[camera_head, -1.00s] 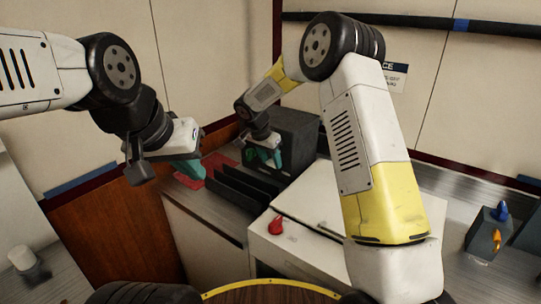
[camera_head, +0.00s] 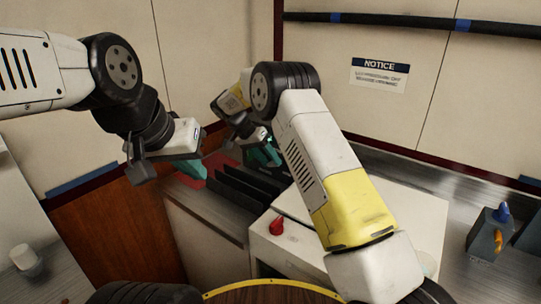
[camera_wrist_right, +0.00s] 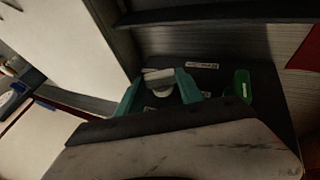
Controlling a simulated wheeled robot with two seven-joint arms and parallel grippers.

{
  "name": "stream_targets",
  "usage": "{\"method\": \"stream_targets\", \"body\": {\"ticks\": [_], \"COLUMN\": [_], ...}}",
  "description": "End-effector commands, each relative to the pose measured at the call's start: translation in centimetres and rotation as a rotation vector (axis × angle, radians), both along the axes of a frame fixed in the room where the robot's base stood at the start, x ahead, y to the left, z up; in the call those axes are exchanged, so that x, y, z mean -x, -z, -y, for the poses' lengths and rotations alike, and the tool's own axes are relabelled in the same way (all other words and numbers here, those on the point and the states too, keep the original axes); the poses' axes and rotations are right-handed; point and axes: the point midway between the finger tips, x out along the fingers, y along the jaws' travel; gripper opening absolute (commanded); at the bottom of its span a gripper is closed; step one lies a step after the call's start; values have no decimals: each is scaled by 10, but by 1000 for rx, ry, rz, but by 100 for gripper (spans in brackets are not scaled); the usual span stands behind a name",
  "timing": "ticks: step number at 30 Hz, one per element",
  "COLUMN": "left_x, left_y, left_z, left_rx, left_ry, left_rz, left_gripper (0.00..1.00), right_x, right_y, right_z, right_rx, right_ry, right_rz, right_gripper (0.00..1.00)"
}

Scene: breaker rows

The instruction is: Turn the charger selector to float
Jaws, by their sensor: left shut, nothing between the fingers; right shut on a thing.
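In the right wrist view the charger shows as a dark box face (camera_wrist_right: 217,82) with small white labels and a green part (camera_wrist_right: 242,84) at its right. The pale grey selector (camera_wrist_right: 159,77) stands out from this face. My right gripper (camera_wrist_right: 160,94) has its teal fingers on either side of the selector and is shut on it. In the head view my right gripper (camera_head: 268,153) is partly hidden, and my right arm covers the charger. My left gripper (camera_head: 189,168) is shut and empty, left of the right one. The position that the selector points to cannot be read.
Black upright dividers (camera_head: 240,192) and a red surface (camera_head: 222,162) lie near the grippers. A white cabinet (camera_head: 410,205) with a red knob (camera_head: 277,226) stands in front. A grey box with blue and orange levers (camera_head: 488,238) is at far right. A notice (camera_head: 380,75) hangs on the wall.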

Motion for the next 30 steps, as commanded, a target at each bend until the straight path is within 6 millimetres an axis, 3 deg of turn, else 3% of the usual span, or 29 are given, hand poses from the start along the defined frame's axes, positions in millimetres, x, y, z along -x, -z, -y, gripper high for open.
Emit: {"method": "stream_targets", "body": {"ticks": [10, 26, 27, 30], "left_x": [0, 0, 0, 0], "left_y": [0, 0, 0, 0], "left_z": [0, 0, 0, 0], "left_rx": [0, 0, 0, 0], "left_ry": [0, 0, 0, 0], "left_rz": [0, 0, 0, 0], "left_gripper": [0, 0, 0, 0], "right_x": [-3, -4, -4, -4], "right_y": [1, 1, 1, 1], "right_z": [-4, -4, -4, -4], "right_rx": [128, 153, 153, 153], "right_ry": [-2, -2, -2, -2], "right_rz": [-89, -109, -109, -109], "right_gripper": [3, 3, 46, 65]}}
